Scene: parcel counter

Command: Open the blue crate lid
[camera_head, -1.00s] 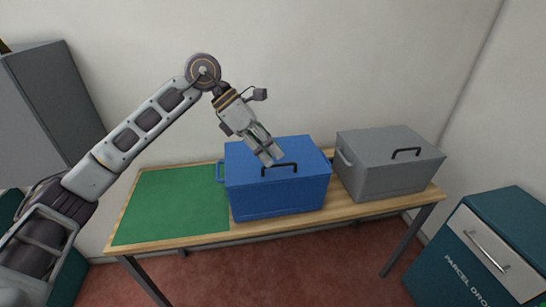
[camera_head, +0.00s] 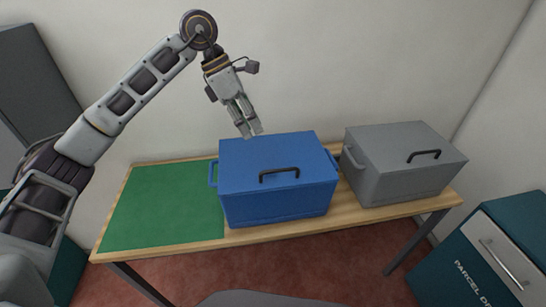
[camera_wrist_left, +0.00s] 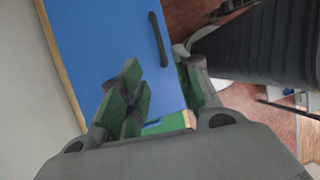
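The blue crate (camera_head: 277,205) stands on the table with its lid (camera_head: 255,153) shut. A dark bar handle (camera_head: 279,174) lies across the lid near its front edge. My left gripper (camera_head: 250,133) is in the air over the back edge of the lid, fingers pointing down, apart from the handle. In the left wrist view the gripper (camera_wrist_left: 165,98) has a gap between its fingers and holds nothing. There the blue lid (camera_wrist_left: 105,50) fills the upper middle, and the handle (camera_wrist_left: 158,40) shows beyond the fingers. My right gripper is not in view.
A grey crate (camera_head: 395,187) with a similar handle stands close to the right of the blue one. A green mat (camera_head: 165,205) lies bare on the table's left. A teal drawer cabinet (camera_head: 480,275) stands at lower right, and a wall is behind.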

